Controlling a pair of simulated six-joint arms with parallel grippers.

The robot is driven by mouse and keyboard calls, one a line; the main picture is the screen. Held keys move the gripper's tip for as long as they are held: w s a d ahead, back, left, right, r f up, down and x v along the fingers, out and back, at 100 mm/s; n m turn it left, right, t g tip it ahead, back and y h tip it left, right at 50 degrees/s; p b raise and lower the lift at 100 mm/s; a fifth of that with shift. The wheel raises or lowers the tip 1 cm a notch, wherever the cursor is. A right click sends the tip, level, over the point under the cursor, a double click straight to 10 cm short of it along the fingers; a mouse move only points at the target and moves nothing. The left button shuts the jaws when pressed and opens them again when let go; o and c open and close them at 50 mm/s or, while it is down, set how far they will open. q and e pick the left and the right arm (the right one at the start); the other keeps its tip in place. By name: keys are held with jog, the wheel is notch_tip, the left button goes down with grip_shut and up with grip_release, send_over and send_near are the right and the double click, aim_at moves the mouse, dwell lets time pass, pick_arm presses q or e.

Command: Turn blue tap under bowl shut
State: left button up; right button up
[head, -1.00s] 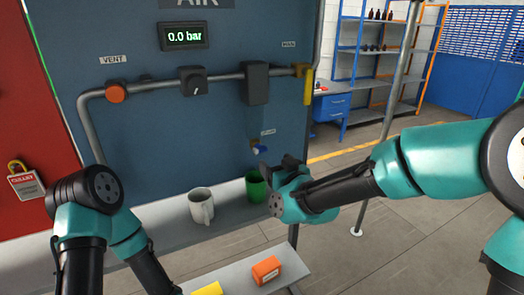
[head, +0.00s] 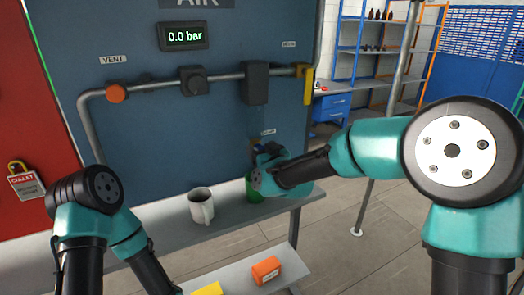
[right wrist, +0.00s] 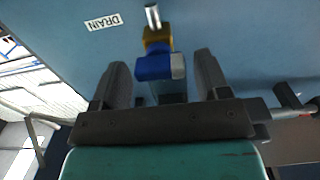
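The blue tap handle (right wrist: 152,67) sits on a brass body (right wrist: 157,36) in the right wrist view, with a silver stub at its far end and a DRAIN label beside it. My right gripper (right wrist: 161,64) is open, with one finger on each side of the blue handle and a gap on both sides. In the head view my right gripper (head: 260,156) is in front of the tap and hides its blue handle. A faint bowl (head: 254,120) hangs under a dark block (head: 255,82) above it. My left gripper is out of view.
An orange box (head: 266,270) lies on a lower shelf. The blue panel (head: 150,140) is close behind.

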jog(key=c, duration=0.8)
jog(key=shift+m, duration=1.4)
jog(key=o, duration=0.9)
jog(key=v, duration=1.7)
jog(key=shift+d, duration=0.2)
jog(key=shift+s, duration=0.15)
